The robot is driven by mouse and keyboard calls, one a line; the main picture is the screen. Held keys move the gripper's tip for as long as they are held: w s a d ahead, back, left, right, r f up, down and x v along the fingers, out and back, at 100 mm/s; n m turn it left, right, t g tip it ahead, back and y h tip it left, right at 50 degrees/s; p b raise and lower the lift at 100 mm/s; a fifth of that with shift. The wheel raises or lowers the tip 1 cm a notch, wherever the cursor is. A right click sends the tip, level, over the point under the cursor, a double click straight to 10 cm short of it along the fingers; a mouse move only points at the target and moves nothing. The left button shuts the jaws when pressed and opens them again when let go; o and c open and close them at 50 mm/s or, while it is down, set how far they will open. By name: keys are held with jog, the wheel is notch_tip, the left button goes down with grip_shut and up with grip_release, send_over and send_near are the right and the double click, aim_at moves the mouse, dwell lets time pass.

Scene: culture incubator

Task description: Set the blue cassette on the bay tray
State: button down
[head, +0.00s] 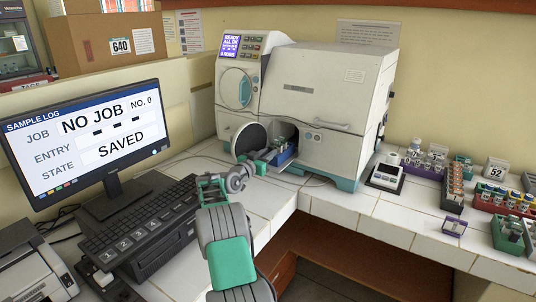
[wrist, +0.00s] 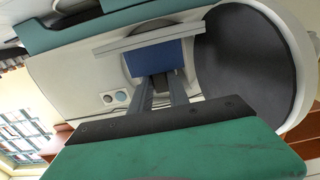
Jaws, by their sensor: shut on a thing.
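The blue cassette (wrist: 155,58) is at the mouth of the incubator's round bay opening in the wrist view. It also shows in the head view (head: 286,155), partly behind my gripper. My gripper (wrist: 160,92) is shut on the cassette's near side, with both fingers reaching toward the opening. In the head view my gripper (head: 262,162) is in front of the opening. A pale flat bar (wrist: 148,37), seemingly the bay tray's edge, runs along the cassette in the wrist view. Whether the cassette touches the tray cannot be told.
The round bay door (head: 248,139) stands open just left of the opening; it is the large dark disc (wrist: 250,58) beside my gripper in the wrist view. A monitor (head: 90,140) and keyboard (head: 140,220) are to the left. Racks (head: 457,182) and a scale (head: 386,176) stand right.

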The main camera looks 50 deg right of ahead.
jog(key=c, duration=1.3)
grip_release()
jog(key=shift+o, duration=0.2)
jog(key=shift+r, duration=0.15)
jog(key=s+a+b, duration=0.1)
jog(key=a, duration=1.1)
jog(key=shift+b, duration=0.4)
